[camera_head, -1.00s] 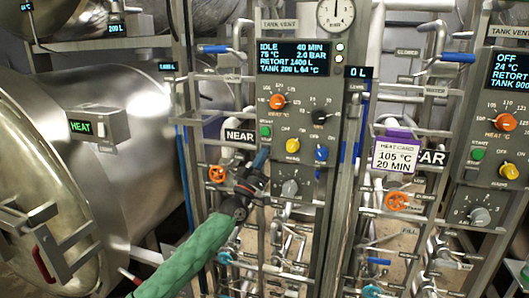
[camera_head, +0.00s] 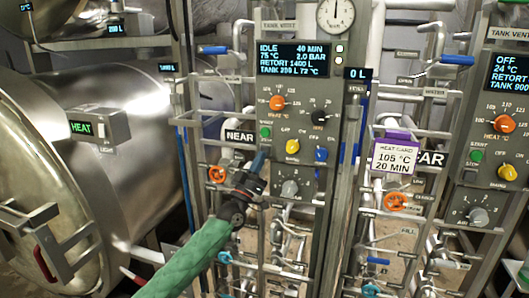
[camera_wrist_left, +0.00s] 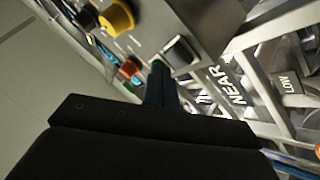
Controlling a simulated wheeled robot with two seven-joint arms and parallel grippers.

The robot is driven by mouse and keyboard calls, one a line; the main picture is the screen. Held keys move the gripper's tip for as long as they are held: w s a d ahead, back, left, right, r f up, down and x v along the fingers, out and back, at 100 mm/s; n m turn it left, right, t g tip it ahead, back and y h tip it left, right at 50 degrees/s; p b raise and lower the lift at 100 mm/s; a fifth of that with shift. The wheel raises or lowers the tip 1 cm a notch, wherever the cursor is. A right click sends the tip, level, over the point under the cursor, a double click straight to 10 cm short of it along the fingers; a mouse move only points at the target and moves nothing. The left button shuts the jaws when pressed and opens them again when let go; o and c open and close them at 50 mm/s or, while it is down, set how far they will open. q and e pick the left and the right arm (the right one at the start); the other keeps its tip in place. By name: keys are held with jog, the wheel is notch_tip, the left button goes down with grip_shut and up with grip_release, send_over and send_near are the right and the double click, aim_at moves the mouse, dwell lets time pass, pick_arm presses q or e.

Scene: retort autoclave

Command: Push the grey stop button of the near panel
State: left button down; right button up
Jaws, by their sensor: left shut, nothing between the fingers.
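The near panel (camera_head: 313,110) stands in the middle of the head view, beside the NEAR label (camera_head: 239,136). Its green start button (camera_head: 265,132) shows on the left side. My right gripper is not in view.
The near panel also has a yellow knob (camera_head: 292,146), a blue switch (camera_head: 321,154) and a grey knob (camera_head: 290,187). An orange valve wheel (camera_head: 217,174) and pipes surround my gripper. A steel retort (camera_head: 110,150) stands left; the far panel (camera_head: 497,140) stands right.

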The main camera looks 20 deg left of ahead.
pick_arm(q)
jog(key=s+p, duration=0.2)
jog(key=s, duration=0.3)
jog(key=shift+a, duration=0.1)
dwell(0.3)
dwell(0.5)
